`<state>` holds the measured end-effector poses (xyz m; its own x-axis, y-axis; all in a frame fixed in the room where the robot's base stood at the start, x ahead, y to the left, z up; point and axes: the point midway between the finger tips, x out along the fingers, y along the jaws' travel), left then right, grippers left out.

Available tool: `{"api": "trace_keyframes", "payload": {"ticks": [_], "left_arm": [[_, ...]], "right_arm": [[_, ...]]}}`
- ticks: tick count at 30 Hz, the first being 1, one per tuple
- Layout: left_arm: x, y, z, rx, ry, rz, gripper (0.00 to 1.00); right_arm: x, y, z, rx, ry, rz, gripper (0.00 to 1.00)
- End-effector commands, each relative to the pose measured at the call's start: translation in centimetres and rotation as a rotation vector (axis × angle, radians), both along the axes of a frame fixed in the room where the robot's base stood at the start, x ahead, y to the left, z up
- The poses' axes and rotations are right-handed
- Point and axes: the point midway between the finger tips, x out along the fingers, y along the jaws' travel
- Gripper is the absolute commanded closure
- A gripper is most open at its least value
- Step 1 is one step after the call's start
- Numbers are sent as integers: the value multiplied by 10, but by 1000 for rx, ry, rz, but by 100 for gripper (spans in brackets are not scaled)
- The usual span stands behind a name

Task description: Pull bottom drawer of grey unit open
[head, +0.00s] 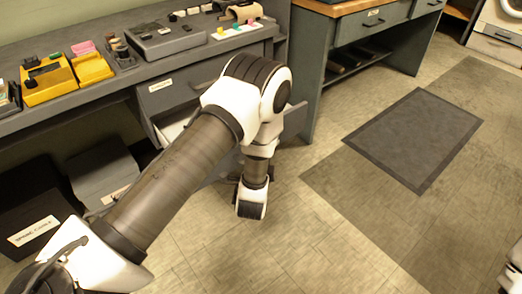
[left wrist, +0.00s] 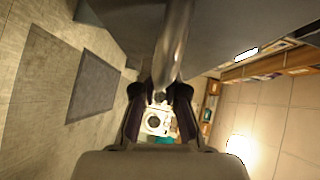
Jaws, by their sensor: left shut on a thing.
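The grey unit (head: 150,66) stands under the counter on the left of the head view. Its upper drawer front (head: 180,88) carries a white label and a dark handle. A grey front (left wrist: 225,22) lies close beside the bar.
Dark boxes (head: 98,172) stand under the counter at left. Yellow bins (head: 47,80) and a grey device (head: 162,40) sit on top. A second grey bench (head: 360,30) stands to the right. Open tiled floor (head: 290,220) and a dark mat (head: 418,138) lie in front.

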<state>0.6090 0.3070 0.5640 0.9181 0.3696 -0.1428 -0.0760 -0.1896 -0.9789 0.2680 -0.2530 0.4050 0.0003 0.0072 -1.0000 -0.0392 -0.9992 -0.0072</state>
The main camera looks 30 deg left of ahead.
Motion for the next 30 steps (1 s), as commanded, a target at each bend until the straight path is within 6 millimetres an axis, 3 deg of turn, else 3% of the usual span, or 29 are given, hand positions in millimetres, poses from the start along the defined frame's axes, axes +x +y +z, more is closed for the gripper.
{"api": "trace_keyframes", "payload": {"ticks": [3, 4, 6, 17, 20, 30], "left_arm": [[0, 0, 0, 0, 1, 0, 100], [0, 0, 0, 0, 1, 0, 82], [0, 0, 0, 0, 1, 0, 63], [-4, -2, 0, 0, 1, -1, 63], [-17, -8, 2, 1, 3, -2, 63], [-92, -39, 13, 4, 5, -6, 63]], "right_arm": [[0, 0, 0, 0, 0, 0, 47], [0, 0, 0, 0, 0, 0, 47], [0, 0, 0, 0, 0, 0, 47], [0, 0, 0, 0, 0, 0, 47], [0, 0, 0, 0, 0, 0, 47], [0, 0, 0, 0, 0, 0, 47]]}}
